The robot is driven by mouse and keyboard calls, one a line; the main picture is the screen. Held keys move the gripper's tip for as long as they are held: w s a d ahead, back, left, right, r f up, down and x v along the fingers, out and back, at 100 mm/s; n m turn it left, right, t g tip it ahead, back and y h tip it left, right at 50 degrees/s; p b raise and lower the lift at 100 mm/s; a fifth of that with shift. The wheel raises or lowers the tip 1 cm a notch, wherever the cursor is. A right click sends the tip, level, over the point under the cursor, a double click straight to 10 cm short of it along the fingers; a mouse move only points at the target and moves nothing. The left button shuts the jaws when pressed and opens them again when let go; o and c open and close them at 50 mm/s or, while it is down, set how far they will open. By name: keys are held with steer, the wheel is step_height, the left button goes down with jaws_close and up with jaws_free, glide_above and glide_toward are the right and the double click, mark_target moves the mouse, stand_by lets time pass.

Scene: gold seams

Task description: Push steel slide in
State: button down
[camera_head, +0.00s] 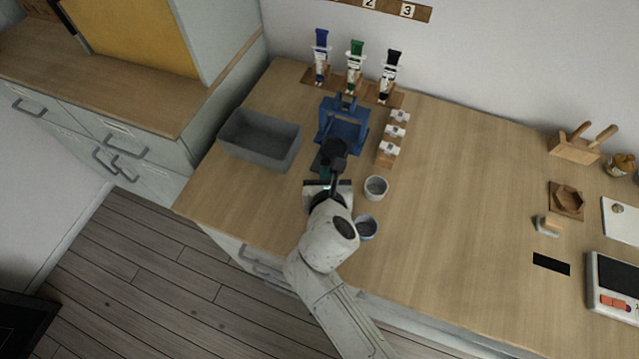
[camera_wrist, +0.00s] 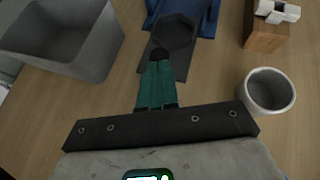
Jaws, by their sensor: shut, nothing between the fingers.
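The steel slide (camera_wrist: 183,64) is a flat dark grey plate in the wrist view. It reaches out from under the blue body (camera_wrist: 190,8) toward me and carries a dark hexagonal piece (camera_wrist: 173,30). In the head view the blue body (camera_head: 342,122) stands on the bench, with the dark piece (camera_head: 335,147) at its near side. My gripper (camera_wrist: 158,62) has its teal fingers together and empty. Their dark tip overlaps the near part of the slide in the wrist view. I cannot tell whether it touches. The fingers cover part of the slide.
A grey bin (camera_head: 260,138) stands left of the blue body. A wooden strip with white pieces (camera_head: 391,138) lies to its right. Two small cups, one white (camera_head: 376,187) and one blue-rimmed (camera_head: 366,227), stand right of my wrist. Three coloured tubes (camera_head: 355,66) stand behind.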

mark_target(337, 153)
steer(key=w, duration=0.2)
steer(key=w+d+p, duration=0.1)
steer(key=w, duration=0.1)
steer(key=w+d, duration=0.1)
steer(key=w, duration=0.1)
steer(key=shift+d+r, duration=0.1)
steer(key=shift+w+d, duration=0.1)
